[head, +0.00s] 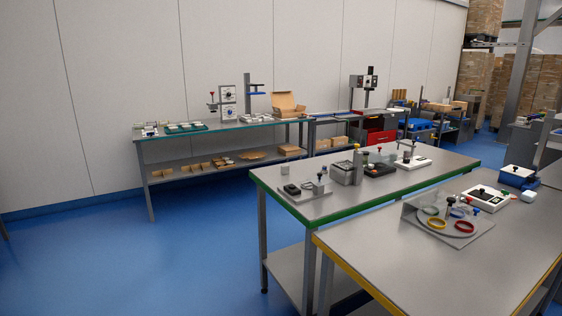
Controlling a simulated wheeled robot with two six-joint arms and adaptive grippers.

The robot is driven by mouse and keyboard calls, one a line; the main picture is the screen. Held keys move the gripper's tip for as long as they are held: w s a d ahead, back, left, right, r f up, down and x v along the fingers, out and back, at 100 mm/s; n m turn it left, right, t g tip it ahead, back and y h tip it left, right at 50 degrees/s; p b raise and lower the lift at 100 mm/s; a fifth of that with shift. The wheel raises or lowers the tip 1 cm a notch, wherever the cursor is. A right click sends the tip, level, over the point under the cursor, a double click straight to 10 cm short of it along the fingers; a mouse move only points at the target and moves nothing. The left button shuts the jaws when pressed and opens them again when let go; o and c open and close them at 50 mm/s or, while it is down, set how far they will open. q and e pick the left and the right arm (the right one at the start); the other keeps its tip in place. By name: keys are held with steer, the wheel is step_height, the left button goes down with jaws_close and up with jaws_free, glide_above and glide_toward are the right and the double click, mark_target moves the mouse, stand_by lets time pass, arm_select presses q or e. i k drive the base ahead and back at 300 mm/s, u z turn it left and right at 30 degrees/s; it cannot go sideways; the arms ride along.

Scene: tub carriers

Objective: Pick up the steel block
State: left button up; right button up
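A grey, block-like item (342,174) stands among small devices on the green-edged table (330,205) in the middle of the head view. It is too small to tell whether it is the steel block. No other thing in view shows clearly as a steel block. Neither of my grippers is in view.
A yellow-edged table (420,270) stands at the front right, with a grey plate (440,232) carrying coloured rings. A teal-edged bench (220,130) stands along the back wall with an open cardboard box (288,106). The blue floor (130,260) at the left is clear.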

mark_target(285, 169)
steer(key=i, duration=0.5)
steer(key=u, duration=0.9)
steer(key=i, duration=5.55)
steer(key=u, duration=3.45)
steer(key=k, duration=1.8)
